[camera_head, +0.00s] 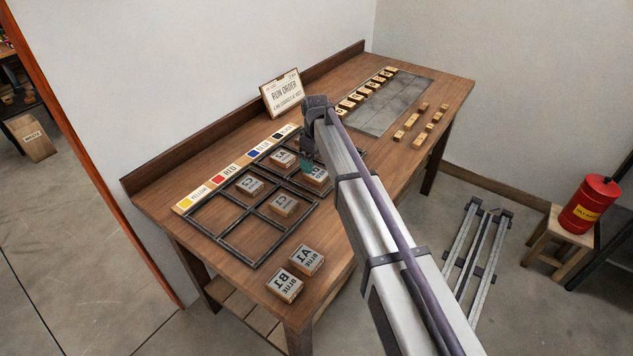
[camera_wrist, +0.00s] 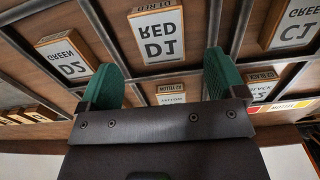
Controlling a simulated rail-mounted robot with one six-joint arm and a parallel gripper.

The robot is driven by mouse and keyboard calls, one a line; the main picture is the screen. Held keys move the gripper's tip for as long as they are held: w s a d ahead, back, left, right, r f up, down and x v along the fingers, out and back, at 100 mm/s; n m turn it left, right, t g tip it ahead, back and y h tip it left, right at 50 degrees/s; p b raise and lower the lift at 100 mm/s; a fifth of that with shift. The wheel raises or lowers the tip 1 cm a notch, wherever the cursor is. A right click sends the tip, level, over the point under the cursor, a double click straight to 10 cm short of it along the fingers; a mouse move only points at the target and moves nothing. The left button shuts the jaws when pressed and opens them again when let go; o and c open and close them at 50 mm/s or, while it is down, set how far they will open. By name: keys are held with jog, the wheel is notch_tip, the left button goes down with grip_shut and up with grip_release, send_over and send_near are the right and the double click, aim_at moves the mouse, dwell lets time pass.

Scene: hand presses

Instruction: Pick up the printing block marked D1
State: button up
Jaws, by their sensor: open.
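The printing block marked D1 RED (camera_wrist: 158,35) shows in the wrist view with its lettering inverted. It lies just past my gripper (camera_wrist: 160,68), in line with the gap between the two green fingers. The fingers are spread and nothing is held between them. In the head view my gripper (camera_head: 307,163) hangs over the gridded frame, close to a block (camera_head: 317,177) that is likely D1, its label partly covered and too small to read. A block marked D2 GREEN (camera_wrist: 66,54) lies left of D1 in the wrist view and C1 GREEN (camera_wrist: 291,25) lies right.
The dark frame (camera_head: 224,245) divides the table (camera_head: 160,208) into compartments, with more blocks such as this one (camera_head: 249,185). Two BLUE blocks, A1 (camera_head: 307,260) and B1 (camera_head: 285,285), lie in front. A sign (camera_head: 284,94) and colour strip (camera_head: 221,175) stand behind. Small blocks (camera_head: 412,121) lie right.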

aim_at(317, 173)
notch_tip(317, 173, down, 5)
jog(key=b, duration=0.4)
jog(key=shift+f+b, duration=0.15)
jog(key=shift+b, duration=0.25)
jog(key=shift+r, duration=0.25)
jog(key=c, duration=1.1)
